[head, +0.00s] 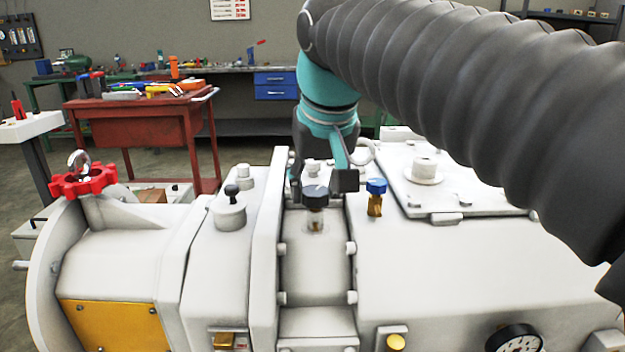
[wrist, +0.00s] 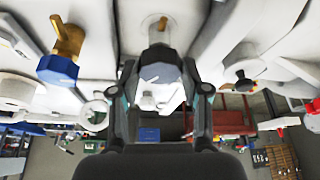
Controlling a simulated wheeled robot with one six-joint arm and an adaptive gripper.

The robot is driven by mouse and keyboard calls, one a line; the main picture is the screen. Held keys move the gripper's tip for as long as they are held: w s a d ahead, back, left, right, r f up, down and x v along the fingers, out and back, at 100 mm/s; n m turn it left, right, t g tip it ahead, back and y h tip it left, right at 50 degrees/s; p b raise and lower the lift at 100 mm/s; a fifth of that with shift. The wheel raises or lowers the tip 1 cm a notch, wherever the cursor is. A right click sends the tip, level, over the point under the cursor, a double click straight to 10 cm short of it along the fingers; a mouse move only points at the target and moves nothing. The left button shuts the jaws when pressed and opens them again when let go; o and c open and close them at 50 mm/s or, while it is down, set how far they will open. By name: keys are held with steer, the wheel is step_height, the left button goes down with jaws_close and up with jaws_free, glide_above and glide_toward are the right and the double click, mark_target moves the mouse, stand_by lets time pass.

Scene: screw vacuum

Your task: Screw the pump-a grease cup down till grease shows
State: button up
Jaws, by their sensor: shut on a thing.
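The grease cup has a dark cap (head: 315,196) on the narrow white middle section of the pump (head: 312,265). A short pale stem with a small brownish spot shows below the cap. In the wrist view the cap (wrist: 160,72) sits between the two fingers, with its pale stem beyond it. My gripper (head: 320,187) comes down from above and is shut on the cap, one finger on each side; it also shows in the wrist view (wrist: 160,80). I cannot tell whether the brownish spot is grease.
A blue-capped brass fitting (head: 376,197) stands close to the right of the cup. A black-knobbed fitting (head: 230,205) is to the left, and a red handwheel (head: 83,181) farther left. A lifting eye (head: 364,151) stands behind. A red tool bench (head: 140,125) is in the background.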

steer(key=shift+m, duration=0.6)
steer(key=o, duration=1.1)
steer(key=shift+o, duration=0.2)
steer(key=v, duration=1.2)
steer(key=shift+a, duration=0.2)
